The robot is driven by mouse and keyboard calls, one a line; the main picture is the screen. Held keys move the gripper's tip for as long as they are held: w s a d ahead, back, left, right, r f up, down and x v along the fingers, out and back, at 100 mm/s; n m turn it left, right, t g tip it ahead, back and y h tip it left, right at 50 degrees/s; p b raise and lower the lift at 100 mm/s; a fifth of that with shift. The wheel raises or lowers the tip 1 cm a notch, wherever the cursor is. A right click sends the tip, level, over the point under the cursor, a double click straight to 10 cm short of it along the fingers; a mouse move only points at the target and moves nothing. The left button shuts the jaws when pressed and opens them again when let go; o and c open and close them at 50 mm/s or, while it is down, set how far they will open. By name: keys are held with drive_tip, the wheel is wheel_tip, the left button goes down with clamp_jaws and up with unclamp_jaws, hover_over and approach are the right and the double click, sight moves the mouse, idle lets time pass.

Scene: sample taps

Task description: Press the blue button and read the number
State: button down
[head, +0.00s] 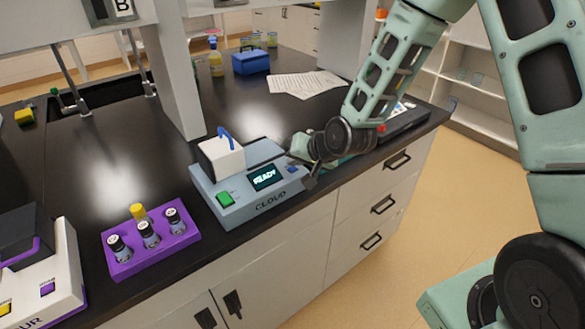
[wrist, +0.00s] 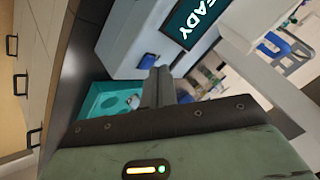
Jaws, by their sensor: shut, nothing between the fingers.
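The grey instrument (head: 235,207) marked CLOUD stands on the black bench. Its screen (head: 265,178) reads READY and shows no number; in the wrist view the screen (wrist: 196,20) is partly cut off. The blue button (head: 293,169) is on the right of the front panel, and a green button (head: 226,198) is on the left. My gripper (head: 309,181) is shut and empty at the instrument's right end, close to the blue button. In the wrist view the closed fingertips (wrist: 156,78) are just by the blue button (wrist: 147,61); I cannot tell whether they touch.
A purple rack (head: 150,250) with several vials stands to the left. Another white instrument (head: 55,265) is further left. A white block with a blue tube (head: 221,160) sits on the instrument. A teal tray (wrist: 108,98) lies beside it. Papers (head: 308,84) lie behind.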

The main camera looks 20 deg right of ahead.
sight(295, 172)
drive_tip(key=shift+f, duration=0.35)
drive_tip(key=shift+r, duration=0.1)
idle(0.4)
drive_tip(key=shift+r+p, duration=0.35)
drive_tip(key=shift+r, duration=0.4)
wheel_tip(295, 172, up, 5)
drive_tip(key=p, duration=0.4)
idle(0.7)
